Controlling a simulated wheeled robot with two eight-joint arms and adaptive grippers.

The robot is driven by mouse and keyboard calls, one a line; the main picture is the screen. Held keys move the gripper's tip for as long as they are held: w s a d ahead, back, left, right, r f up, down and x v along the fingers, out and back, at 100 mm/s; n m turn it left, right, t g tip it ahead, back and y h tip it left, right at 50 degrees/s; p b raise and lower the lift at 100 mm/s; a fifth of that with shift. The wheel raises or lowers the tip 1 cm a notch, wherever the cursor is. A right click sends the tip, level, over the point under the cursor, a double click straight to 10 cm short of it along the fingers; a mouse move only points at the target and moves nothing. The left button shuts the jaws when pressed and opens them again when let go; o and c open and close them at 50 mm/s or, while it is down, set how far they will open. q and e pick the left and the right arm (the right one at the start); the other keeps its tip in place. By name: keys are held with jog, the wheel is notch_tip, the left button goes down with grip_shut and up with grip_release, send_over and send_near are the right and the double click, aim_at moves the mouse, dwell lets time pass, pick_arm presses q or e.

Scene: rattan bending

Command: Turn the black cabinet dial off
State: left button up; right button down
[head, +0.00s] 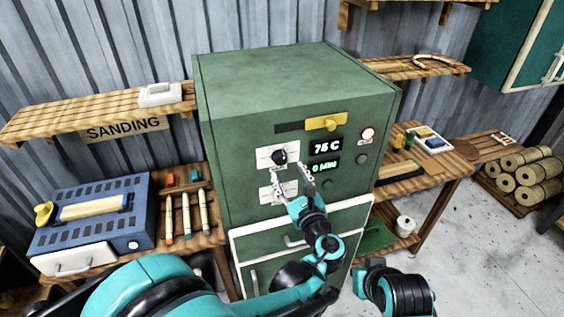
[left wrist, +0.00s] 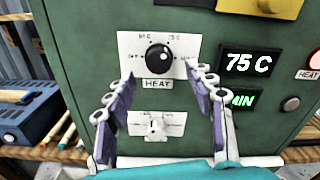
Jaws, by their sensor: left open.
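The black dial (head: 279,157) sits on a white plate on the front of the green cabinet (head: 245,190). In the left wrist view the dial (left wrist: 159,58) is a round knob above the word HEAT, with 50 C and 75 C marks over it. My left gripper (head: 290,172) is open, just in front of the panel and a little below the dial. In the left wrist view its two fingers (left wrist: 152,78) stand on either side of the plate's lower part, apart from the dial. Part of my right arm shows at the lower right; its fingers are not clearly visible.
A second white plate with a switch (left wrist: 156,126) is below the dial. Displays (left wrist: 252,62) read 75 C and MIN, beside a lit red HEAT lamp (head: 367,134). A yellow slider (head: 327,122) is above. Wooden benches with a blue machine (head: 95,215) and tools flank the cabinet.

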aim_at(281, 161)
pick_arm(q)
jog(key=x, duration=0.6)
jog(key=shift+a, duration=0.1)
jog(key=c, duration=1.2)
